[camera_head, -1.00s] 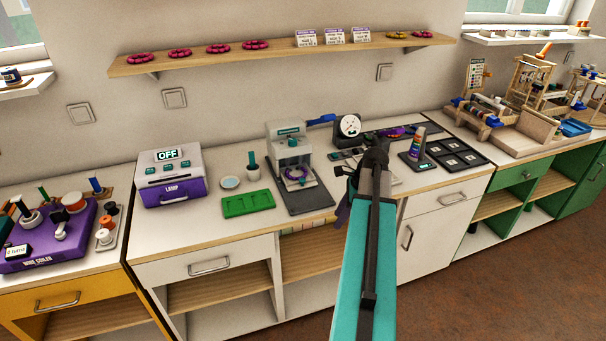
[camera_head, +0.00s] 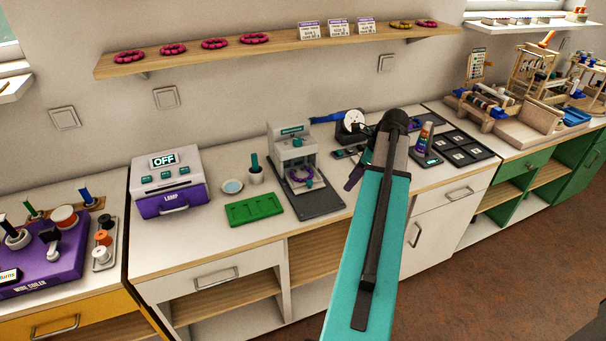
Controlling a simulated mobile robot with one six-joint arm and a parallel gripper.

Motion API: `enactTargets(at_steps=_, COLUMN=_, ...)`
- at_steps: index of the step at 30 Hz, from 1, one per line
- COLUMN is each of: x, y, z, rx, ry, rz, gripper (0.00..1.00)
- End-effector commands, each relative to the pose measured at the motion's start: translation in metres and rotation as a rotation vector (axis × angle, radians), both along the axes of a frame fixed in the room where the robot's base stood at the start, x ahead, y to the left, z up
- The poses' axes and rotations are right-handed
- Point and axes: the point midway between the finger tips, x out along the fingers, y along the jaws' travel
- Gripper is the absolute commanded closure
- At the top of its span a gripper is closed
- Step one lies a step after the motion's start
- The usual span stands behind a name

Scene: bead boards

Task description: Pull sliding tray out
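The lamp box (camera_head: 168,168) stands on the white counter at left, with a display reading OFF and small teal buttons. Its purple front, marked LAMP, carries a light handle (camera_head: 174,209) and looks closed flush with the box. No other part that is clearly a sliding tray shows. My teal and black arm rises from the bottom, right of the lamp box. A dark piece (camera_head: 355,179) at the arm's left edge seems to be part of my gripper; the fingertips are hidden behind the arm. My gripper is well to the right of the lamp box and apart from it.
A purple wire coiler (camera_head: 45,262) is at left.

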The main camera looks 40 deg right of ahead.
Motion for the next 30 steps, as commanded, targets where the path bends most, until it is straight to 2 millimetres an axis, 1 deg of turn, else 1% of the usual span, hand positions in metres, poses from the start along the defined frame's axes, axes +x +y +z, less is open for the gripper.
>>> enactTargets(at_steps=11, x=0.002, y=0.002, z=0.001, rx=0.001, ry=-0.001, rz=0.001, gripper=0.63)
enactTargets(at_steps=17, x=0.008, y=0.005, z=0.002, rx=0.001, ry=0.0, rz=0.006, gripper=0.63)
enactTargets(at_steps=23, x=0.024, y=0.012, z=0.002, rx=0.001, ry=0.0, rz=0.008, gripper=0.63)
enactTargets(at_steps=30, x=0.055, y=0.025, z=0.003, rx=0.0, ry=0.0, rz=0.011, gripper=0.63)
